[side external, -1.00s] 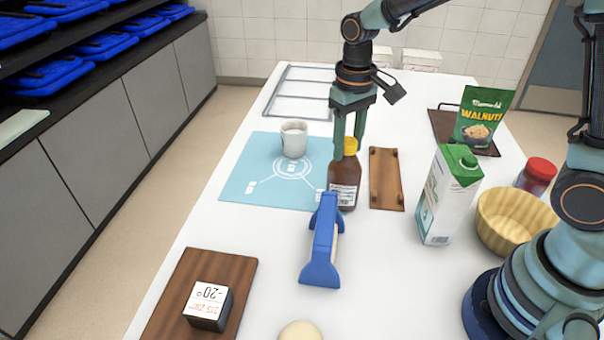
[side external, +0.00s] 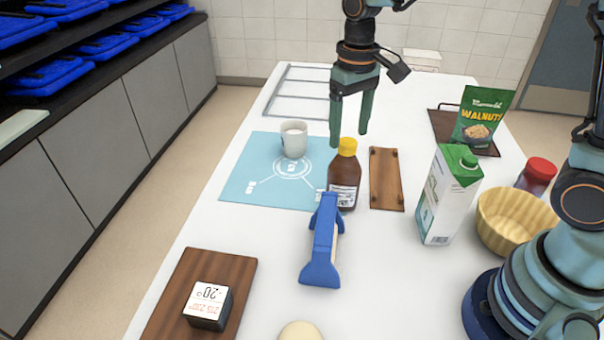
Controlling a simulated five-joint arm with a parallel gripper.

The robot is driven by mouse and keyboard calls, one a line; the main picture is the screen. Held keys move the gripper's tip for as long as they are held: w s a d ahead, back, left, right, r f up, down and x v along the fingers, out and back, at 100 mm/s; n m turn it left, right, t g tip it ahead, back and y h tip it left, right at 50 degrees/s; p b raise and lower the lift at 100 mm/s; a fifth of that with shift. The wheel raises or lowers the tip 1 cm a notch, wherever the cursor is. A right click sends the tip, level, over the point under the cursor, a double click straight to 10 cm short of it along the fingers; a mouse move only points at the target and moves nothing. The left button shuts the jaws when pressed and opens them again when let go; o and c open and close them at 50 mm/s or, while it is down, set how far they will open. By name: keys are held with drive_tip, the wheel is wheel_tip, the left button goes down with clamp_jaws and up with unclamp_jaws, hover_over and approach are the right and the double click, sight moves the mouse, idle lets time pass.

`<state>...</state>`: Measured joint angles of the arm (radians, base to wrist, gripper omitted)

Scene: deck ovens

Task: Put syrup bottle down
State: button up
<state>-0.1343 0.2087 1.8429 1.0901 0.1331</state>
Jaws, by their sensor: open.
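The syrup bottle (side external: 344,178) is brown with a yellow cap and a pale label. It stands upright at the right edge of the light blue mat (side external: 250,170); I cannot tell whether its base is on the mat or just beside it. My gripper (side external: 349,142) is open and empty, its fingers pointing down just above and behind the cap.
A white mug (side external: 294,140) stands on the mat. A small wooden board (side external: 386,180) lies right of the bottle. Further right are a green-topped carton (side external: 447,197), a bowl (side external: 513,222), a red-lidded jar (side external: 536,174) and a walnut bag (side external: 481,118). A timer (side external: 208,306) sits on a board at front left.

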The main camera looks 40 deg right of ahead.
wheel_tip(320, 180, up, 8)
drive_tip(key=s+d+t, duration=0.5)
drive_tip(key=s, duration=0.5)
drive_tip(key=shift+s+d+f+t, duration=0.15)
drive_tip(key=shift+s+f+t, duration=0.2)
drive_tip(key=shift+f, duration=0.1)
